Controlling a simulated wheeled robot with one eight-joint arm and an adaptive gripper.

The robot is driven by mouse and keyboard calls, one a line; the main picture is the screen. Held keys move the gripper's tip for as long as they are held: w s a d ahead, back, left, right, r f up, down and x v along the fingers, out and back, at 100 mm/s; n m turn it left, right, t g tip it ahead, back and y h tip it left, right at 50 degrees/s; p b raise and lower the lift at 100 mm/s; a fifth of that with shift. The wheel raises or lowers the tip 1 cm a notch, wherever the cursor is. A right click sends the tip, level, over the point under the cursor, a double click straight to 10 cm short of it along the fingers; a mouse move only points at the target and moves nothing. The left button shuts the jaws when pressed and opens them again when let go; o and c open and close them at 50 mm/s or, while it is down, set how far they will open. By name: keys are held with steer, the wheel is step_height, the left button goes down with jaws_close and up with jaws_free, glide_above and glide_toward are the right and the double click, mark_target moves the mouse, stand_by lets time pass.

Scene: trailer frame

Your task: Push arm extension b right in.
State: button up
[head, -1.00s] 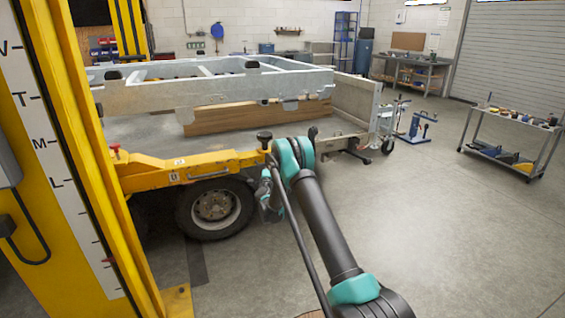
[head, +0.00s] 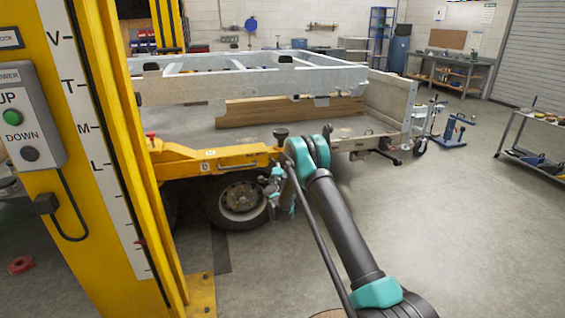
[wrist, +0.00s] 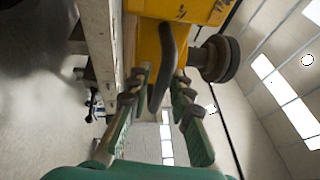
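A yellow lift arm (head: 205,160) reaches right from the yellow post, with a small lettered label. A dark round pad (head: 281,134) stands on its far end, beside my arm. I cannot tell from the label which extension is b. My gripper (head: 282,196) hangs below that end, in front of the wheel, and is partly hidden. In the wrist view, my gripper's two fingers (wrist: 162,92) are apart. A dark curved piece (wrist: 164,62) hangs between them from the yellow arm end (wrist: 190,9). I cannot tell whether they touch it. The pad (wrist: 218,58) is to the right.
The yellow post (head: 110,160) with an UP/DOWN control box (head: 30,130) stands close on the left. A trailer frame (head: 250,85) is behind the arm, above a wheel (head: 240,200). A tool cart (head: 540,150) stands at right.

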steer(key=shift+o, duration=0.6)
steer(key=shift+d, duration=0.25)
steer(key=shift+s, duration=0.1)
steer(key=s+a+f, duration=0.1)
steer(key=s+f, duration=0.1)
steer(key=s, duration=0.9)
steer(key=shift+s, duration=0.25)
steer(key=shift+r, duration=0.1)
